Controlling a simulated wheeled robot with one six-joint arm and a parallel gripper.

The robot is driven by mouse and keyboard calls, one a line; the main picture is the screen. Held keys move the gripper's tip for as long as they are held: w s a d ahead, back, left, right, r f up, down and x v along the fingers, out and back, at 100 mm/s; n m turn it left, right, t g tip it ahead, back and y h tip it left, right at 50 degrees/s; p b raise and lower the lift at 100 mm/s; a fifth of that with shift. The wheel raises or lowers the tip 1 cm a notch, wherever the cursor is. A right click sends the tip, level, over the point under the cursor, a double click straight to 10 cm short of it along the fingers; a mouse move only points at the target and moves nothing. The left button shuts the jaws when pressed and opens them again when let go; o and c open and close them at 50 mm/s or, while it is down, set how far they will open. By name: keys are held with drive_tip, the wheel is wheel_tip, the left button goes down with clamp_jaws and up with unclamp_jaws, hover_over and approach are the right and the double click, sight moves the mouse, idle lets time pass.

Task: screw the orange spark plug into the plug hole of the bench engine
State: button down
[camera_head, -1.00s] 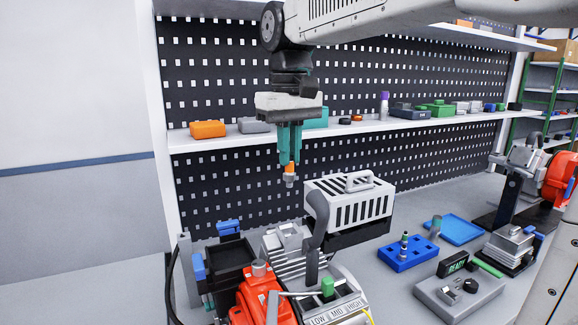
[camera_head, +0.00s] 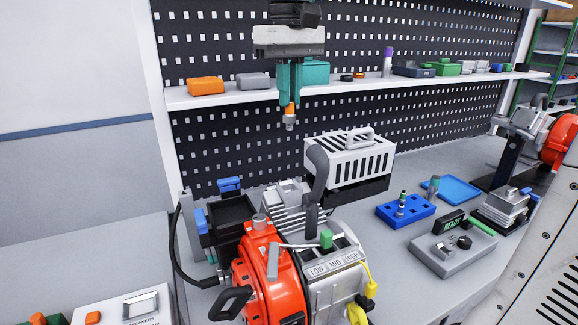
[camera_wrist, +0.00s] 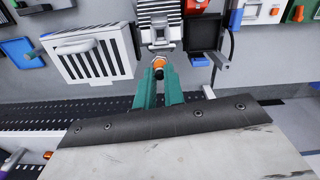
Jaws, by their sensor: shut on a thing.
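My gripper (camera_head: 290,100) has teal fingers shut on the orange spark plug (camera_head: 289,111). The plug hangs upright, its grey metal end pointing down, in the air above the engine. In the wrist view, the spark plug (camera_wrist: 158,66) sits between the fingertips (camera_wrist: 158,80). The bench engine (camera_head: 262,270) stands on the bench below, with a red housing and a grey finned block (camera_head: 290,205). The finned block also shows in the wrist view (camera_wrist: 158,12), beyond the plug. I cannot make out the plug hole.
A white slotted box with a handle (camera_head: 350,158) stands right behind the engine. A black tray with blue clamps (camera_head: 232,212) is at its left. A blue holder (camera_head: 405,212) and a grey READY box (camera_head: 452,248) stand on the right. A shelf (camera_head: 350,87) runs behind the gripper.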

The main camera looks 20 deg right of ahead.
sight(289, 115)
idle(0.3)
wheel_tip(289, 115, down, 7)
drive_tip(key=n, duration=0.2)
drive_tip(key=shift+n, duration=0.4)
drive_tip(key=shift+f, duration=3.8)
drive_tip(key=shift+f, duration=0.25)
drive_tip(key=n, duration=0.3)
drive_tip(key=shift+s+n, duration=0.1)
drive_tip(key=shift+n, duration=0.2)
drive_tip(key=shift+n, duration=1.7)
